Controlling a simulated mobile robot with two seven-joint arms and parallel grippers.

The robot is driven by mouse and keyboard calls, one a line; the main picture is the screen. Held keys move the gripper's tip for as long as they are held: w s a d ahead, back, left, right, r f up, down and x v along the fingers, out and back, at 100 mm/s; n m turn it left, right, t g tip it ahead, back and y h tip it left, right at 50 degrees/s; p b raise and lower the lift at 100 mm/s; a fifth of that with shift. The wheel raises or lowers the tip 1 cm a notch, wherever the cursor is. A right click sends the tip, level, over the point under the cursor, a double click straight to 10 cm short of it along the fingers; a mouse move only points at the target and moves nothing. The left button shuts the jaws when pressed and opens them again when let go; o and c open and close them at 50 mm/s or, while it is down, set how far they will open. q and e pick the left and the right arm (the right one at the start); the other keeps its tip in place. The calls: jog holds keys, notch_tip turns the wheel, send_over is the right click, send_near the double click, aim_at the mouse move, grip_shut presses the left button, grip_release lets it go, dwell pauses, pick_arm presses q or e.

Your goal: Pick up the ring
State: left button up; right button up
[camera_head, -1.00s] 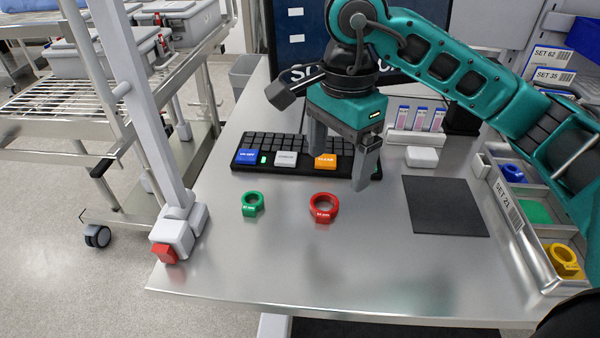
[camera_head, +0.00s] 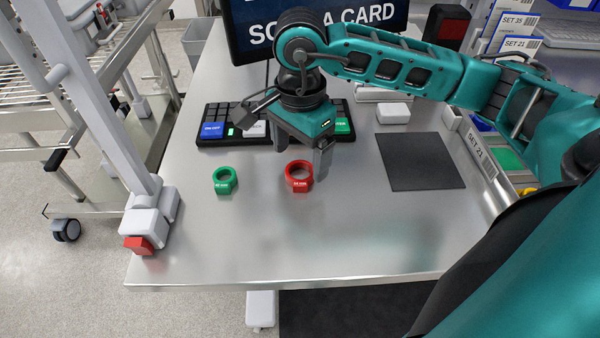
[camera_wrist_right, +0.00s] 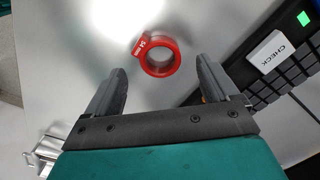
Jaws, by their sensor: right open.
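A red ring (camera_head: 299,187) with a white printed label lies flat on the metal table. A green ring (camera_head: 223,186) lies to its left. My right gripper (camera_head: 301,157) is open and empty, pointing down just behind and above the red ring. In the right wrist view, the red ring (camera_wrist_right: 176,60) shows beyond and between the two open fingertips (camera_wrist_right: 162,70), apart from both fingers. My left gripper is not in view.
A keypad (camera_head: 213,130) with coloured keys stands behind the rings, partly hidden by my right gripper. A monitor (camera_head: 245,35) stands at the back. The table's front is clear.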

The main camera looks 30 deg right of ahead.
aim_at(301, 177)
notch_tip(301, 177, down, 3)
jog(key=shift+d+r, duration=0.15)
jog(key=shift+r, duration=0.05)
jog(key=shift+f, duration=0.3)
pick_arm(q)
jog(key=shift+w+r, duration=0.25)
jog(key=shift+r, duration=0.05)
pick_arm(e)
jog(key=c, duration=1.2)
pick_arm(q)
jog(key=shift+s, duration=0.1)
pick_arm(e)
jog(key=shift+o, duration=0.2)
